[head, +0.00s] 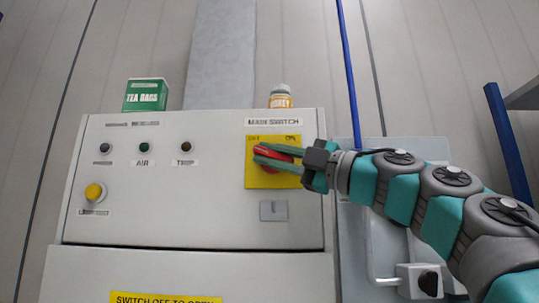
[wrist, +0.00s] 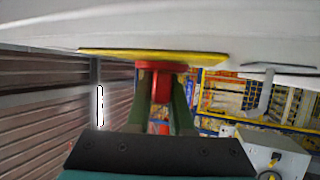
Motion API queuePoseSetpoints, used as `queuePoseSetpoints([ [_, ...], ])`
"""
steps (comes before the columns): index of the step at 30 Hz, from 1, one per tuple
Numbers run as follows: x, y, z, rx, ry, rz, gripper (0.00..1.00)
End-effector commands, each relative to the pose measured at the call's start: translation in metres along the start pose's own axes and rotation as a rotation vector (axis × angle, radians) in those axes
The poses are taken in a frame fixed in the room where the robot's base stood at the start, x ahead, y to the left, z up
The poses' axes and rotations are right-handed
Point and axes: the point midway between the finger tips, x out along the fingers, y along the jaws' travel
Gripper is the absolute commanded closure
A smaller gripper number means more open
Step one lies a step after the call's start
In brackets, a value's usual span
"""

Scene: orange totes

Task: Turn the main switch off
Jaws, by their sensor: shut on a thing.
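The main switch is a red rotary handle (head: 272,153) on a yellow plate (head: 260,180), under the label MAIN SWITCH on the light grey cabinet front. My gripper (head: 262,157) reaches in from the right, with its two green fingers closed around the red handle. In the wrist view the red handle (wrist: 160,72) sits between the two fingers (wrist: 160,110), in front of the yellow plate (wrist: 110,55). The fingers hide part of the handle in the head view, so I cannot tell its exact angle.
The cabinet (head: 190,215) also carries small indicator lamps and a yellow knob (head: 94,192) at left. A green tea bags box (head: 146,95) and a honey jar (head: 280,97) stand on its top. A metal latch plate (head: 273,211) sits below the switch.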

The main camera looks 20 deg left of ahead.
Motion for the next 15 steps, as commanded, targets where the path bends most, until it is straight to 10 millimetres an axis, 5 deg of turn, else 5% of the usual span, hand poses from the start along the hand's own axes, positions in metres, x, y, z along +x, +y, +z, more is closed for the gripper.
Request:
queuePoseSetpoints([
  [9, -0.0011, -0.0007, 0.0015, 0.000, -0.002, 0.000, 0.50],
  [15, -0.0011, -0.0010, 0.0012, 0.000, -0.001, -0.001, 0.50],
])
